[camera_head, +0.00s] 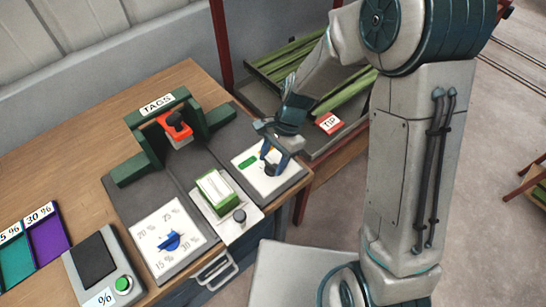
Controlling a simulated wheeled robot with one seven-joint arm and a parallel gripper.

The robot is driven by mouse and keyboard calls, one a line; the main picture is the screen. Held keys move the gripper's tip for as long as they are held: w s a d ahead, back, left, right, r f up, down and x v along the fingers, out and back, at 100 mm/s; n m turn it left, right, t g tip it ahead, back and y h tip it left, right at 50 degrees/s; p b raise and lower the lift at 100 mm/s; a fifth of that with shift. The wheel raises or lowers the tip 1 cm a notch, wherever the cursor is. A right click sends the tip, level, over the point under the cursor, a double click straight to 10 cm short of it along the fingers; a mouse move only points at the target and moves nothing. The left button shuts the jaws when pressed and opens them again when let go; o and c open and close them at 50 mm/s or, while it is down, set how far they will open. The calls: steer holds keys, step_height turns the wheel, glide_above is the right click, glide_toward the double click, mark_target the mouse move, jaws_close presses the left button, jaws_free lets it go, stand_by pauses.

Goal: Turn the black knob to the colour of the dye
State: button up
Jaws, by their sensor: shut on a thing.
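The black knob (271,169) sits on a white panel (288,178) at the right end of the machine on the wooden table. A green mark (248,162) shows on the panel to the left of the knob. My gripper (272,160) reaches down from the upper right and is shut on the black knob. Its fingers hide part of the knob, so its pointing direction cannot be told. I cannot tell whether that green is the dye.
A blue dial (170,241) with percent marks lies front left, and a small dark knob (239,216) stands nearer. A dark green TAGS frame (157,105) holds a red part (176,128).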

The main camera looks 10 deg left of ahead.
steer(key=n+h, duration=0.1)
steer(key=n, duration=0.2)
steer(key=n+h, duration=0.1)
steer(key=n, duration=0.2)
steer(key=shift+a+n+g, duration=0.2)
steer(key=shift+n+g, duration=0.1)
steer(key=shift+g, duration=0.1)
steer(key=shift+h, duration=0.3)
steer(key=shift+r, duration=0.1)
steer(key=o, duration=1)
steer(key=shift+w, duration=0.1)
steer(key=b+v, duration=0.1)
steer(key=v, duration=1.2)
steer(key=shift+w+r, duration=0.15)
steer(key=shift+r, duration=0.2)
